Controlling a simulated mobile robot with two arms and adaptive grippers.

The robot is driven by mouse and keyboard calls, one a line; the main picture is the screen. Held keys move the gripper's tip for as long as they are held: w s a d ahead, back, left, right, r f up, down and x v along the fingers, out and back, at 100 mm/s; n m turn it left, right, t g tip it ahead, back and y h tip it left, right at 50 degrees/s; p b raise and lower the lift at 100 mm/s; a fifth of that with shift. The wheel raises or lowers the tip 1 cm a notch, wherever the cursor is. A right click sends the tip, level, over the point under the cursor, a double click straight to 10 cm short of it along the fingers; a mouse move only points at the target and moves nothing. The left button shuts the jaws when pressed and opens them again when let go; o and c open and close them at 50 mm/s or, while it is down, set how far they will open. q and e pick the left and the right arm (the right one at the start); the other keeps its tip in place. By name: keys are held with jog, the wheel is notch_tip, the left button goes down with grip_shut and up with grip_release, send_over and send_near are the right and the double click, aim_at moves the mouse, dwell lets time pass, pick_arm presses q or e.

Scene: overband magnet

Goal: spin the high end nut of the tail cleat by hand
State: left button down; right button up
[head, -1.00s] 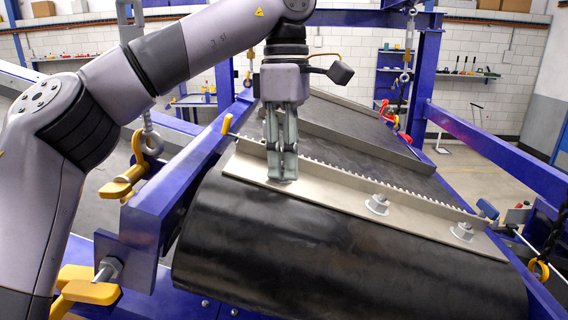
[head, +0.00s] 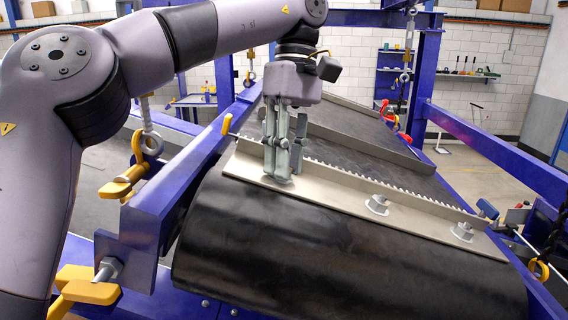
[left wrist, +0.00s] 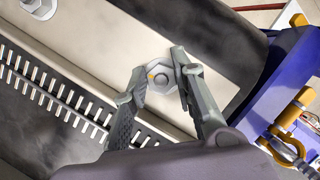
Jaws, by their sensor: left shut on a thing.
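The tail cleat (head: 330,197) is a pale metal strip with a toothed edge, bolted across the black belt. My left gripper (head: 278,178) points down at the strip's upper left end and hides the end nut there. In the left wrist view that high end nut (left wrist: 160,77), a grey hex with a yellow mark on a washer, sits between the two fingertips of my left gripper (left wrist: 162,84), which is shut on it. Two more nuts show along the strip, a middle nut (head: 377,203) and a lower right nut (head: 462,231). My right gripper is not in view.
A blue frame beam (head: 170,200) runs close along the left of the belt, with a yellow hook (head: 122,182) beside it. Blue posts (head: 425,75) and a rail stand at the right. The black belt in front of the strip is clear.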

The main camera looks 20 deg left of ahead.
pick_arm(q)
jog(key=shift+m+g+y, duration=0.3)
jog(key=shift+m+g, duration=0.1)
jog(key=shift+m, duration=1.1)
jog(key=c, duration=1.2)
grip_release()
jog(key=shift+c, duration=0.2)
jog(key=shift+n, duration=0.3)
